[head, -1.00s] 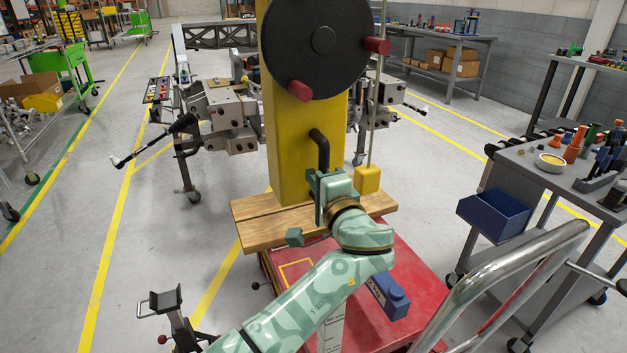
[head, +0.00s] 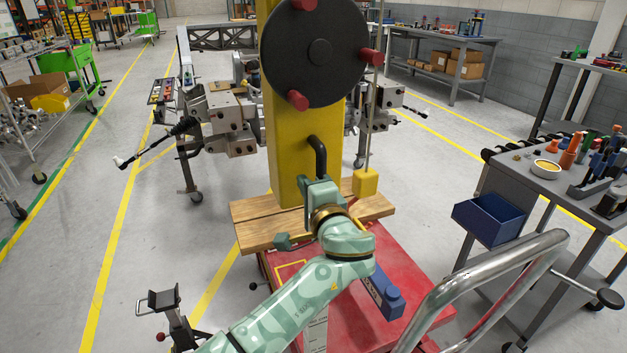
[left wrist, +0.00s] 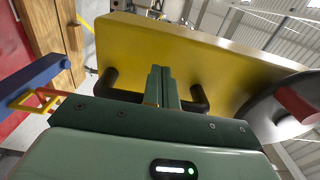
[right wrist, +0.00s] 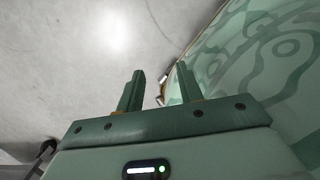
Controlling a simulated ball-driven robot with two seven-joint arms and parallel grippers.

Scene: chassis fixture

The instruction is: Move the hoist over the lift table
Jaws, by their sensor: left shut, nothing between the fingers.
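A tall yellow column (head: 286,150) with a black wheel (head: 340,75) and red knobs looks like the hoist. It stands at wooden planks (head: 262,222) above a red table (head: 385,255), which looks like the lift table. A yellow block (head: 366,182) hangs on a thin line beside the column. My left gripper (head: 316,185) is at the column's black bar handle (head: 321,152). In the left wrist view its fingers (left wrist: 160,88) are shut together and empty, between the ends of the handle. The right wrist view shows my right gripper (right wrist: 158,95) open and empty above grey floor.
A chrome rail (head: 480,285) curves up at the front right, near a grey bench (head: 570,185) with a blue bin (head: 490,219). A metal fixture (head: 225,120) stands behind the column. A small black stand (head: 163,300) is at the front left.

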